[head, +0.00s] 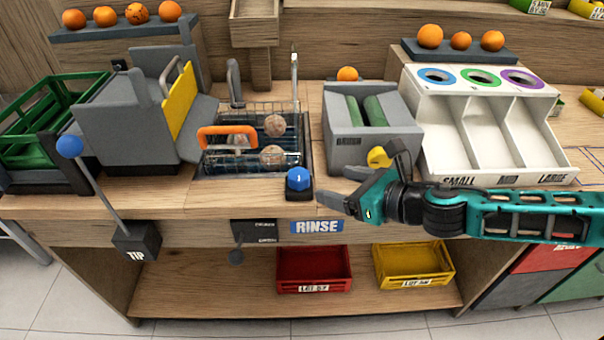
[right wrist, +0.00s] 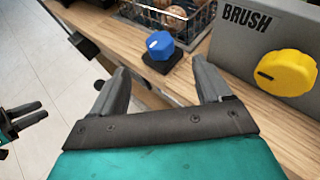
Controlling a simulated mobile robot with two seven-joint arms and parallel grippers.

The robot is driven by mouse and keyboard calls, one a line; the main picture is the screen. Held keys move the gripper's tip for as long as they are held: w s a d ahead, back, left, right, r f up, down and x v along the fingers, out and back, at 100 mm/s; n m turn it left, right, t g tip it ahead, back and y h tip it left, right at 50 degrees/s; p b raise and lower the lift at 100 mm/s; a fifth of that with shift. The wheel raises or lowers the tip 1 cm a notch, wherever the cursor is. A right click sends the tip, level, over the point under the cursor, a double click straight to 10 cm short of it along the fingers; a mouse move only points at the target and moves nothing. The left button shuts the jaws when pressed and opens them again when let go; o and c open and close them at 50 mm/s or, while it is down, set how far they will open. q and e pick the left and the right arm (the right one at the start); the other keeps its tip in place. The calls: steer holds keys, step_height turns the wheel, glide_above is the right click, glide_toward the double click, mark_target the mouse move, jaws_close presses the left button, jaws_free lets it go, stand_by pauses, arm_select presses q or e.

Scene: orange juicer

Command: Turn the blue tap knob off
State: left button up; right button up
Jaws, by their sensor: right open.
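The blue tap knob (head: 299,179) sits on a small black base at the counter's front edge, above the RINSE label (head: 317,226).
The sink's wire basket (head: 255,150), with an orange handle and round brown things, is behind the knob. The grey BRUSH box (head: 345,151) with a yellow knob (head: 378,157) stands to the right. A blue-balled TIP lever (head: 69,146) stands left.

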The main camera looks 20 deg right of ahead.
mark_target(302, 176)
steer(key=x, duration=1.2)
steer(key=c, duration=1)
steer(key=shift+o, duration=0.2)
